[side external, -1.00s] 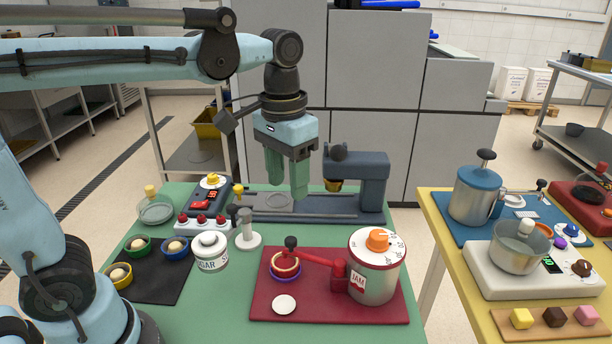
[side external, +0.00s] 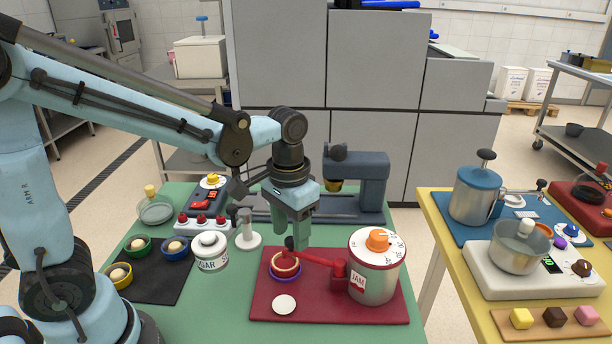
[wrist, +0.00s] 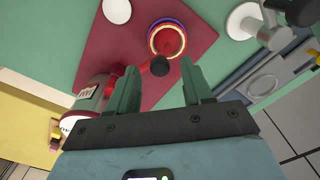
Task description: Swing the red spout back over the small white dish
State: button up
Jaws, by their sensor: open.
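The red spout (side external: 318,257) reaches left from the jam pot (side external: 372,282), and its dark knob stands over a purple-rimmed bowl (side external: 286,274). In the wrist view the dark knob (wrist: 159,66) lies between my fingertips and the bowl (wrist: 167,40) is just beyond it. The small white dish (side external: 284,304) lies flat on the red mat, in front of the bowl; it also shows in the wrist view (wrist: 117,10). My gripper (side external: 296,244) points down at the knob, fingers open; in the wrist view (wrist: 158,80) nothing is clamped between them.
The red mat (side external: 340,311) carries the pot, bowl and dish. A dark press-like machine (side external: 365,180) stands behind. The green table front is clear.

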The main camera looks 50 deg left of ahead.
jog(key=shift+f, duration=0.5)
jog(key=shift+c, duration=0.4)
grip_shut()
